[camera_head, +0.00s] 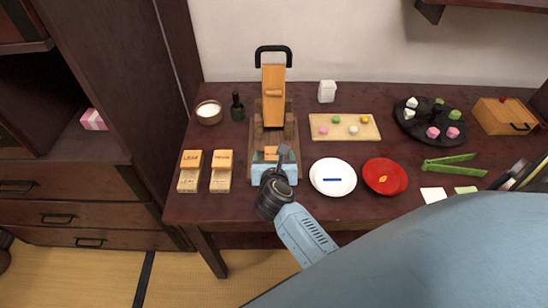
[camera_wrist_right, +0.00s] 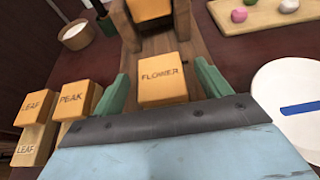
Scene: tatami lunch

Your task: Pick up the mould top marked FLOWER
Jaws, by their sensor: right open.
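The mould top marked FLOWER (camera_wrist_right: 163,80) is an orange-yellow block with dark lettering. It sits on the wooden base of the press (camera_head: 273,90), and a bit of it (camera_head: 271,152) shows beside my wrist in the head view. My right gripper (camera_wrist_right: 166,84) is open, with one green finger on each side of the block and gaps visible between. In the head view my right gripper (camera_head: 281,154) is over the front of the press. Whether the fingers are down at the block's height is hard to tell. My left gripper is not in view.
LEAF (camera_head: 190,160) and PEAK (camera_head: 222,158) blocks stand left of the press. A white plate (camera_head: 333,190) with a blue strip and a red dish (camera_head: 385,188) lie right. Behind are a board of sweets (camera_head: 372,121), a dark bottle (camera_head: 237,112) and a bowl (camera_head: 209,122).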

